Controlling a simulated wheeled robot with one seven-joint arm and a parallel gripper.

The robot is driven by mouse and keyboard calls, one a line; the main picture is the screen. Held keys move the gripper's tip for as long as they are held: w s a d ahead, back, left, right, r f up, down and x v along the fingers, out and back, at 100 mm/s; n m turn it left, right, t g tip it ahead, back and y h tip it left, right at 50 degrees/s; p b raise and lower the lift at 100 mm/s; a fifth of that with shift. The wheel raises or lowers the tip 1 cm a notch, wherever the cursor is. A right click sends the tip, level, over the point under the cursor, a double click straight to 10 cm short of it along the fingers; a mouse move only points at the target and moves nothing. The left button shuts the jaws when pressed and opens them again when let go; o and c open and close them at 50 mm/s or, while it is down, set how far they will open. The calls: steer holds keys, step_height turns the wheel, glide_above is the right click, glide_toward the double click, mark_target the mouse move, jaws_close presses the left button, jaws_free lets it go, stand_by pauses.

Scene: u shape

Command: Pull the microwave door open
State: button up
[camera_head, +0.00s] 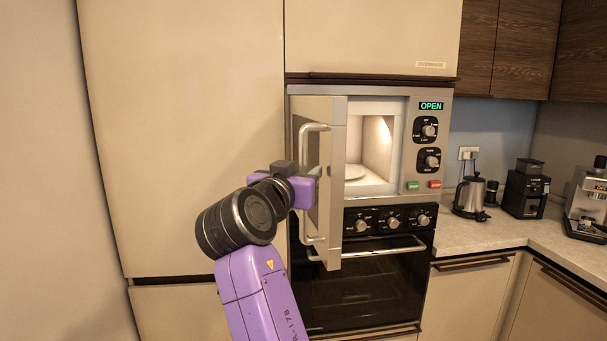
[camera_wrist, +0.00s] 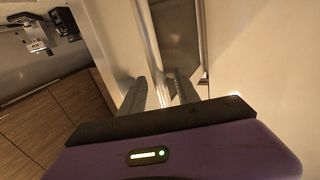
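The microwave door (camera_head: 333,190) stands swung well out from the microwave (camera_head: 420,180), and the lit cavity with its round plate (camera_head: 354,172) shows behind it. The door has a long metal handle (camera_head: 313,127) on its left-facing side. My gripper (camera_head: 316,172) is at the middle of this handle, covering part of it. In the wrist view, my gripper's two dark fingers (camera_wrist: 160,92) stand a little apart, one on each side of the metal handle bar (camera_wrist: 150,45). They appear closed on it, though the contact itself is hard to see.
An oven (camera_head: 370,285) sits below the microwave. A kettle (camera_head: 468,196), a grinder (camera_head: 525,190) and a coffee machine (camera_head: 590,198) stand on the counter (camera_head: 475,236) at right. Tall cabinet panels (camera_head: 185,140) fill the left. A green "OPEN" display (camera_head: 431,106) is lit.

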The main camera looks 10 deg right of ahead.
steer(key=b+v, duration=0.1)
steer(key=v, duration=0.6)
steer(key=shift+b, duration=0.4)
steer(key=shift+s+a, duration=0.1)
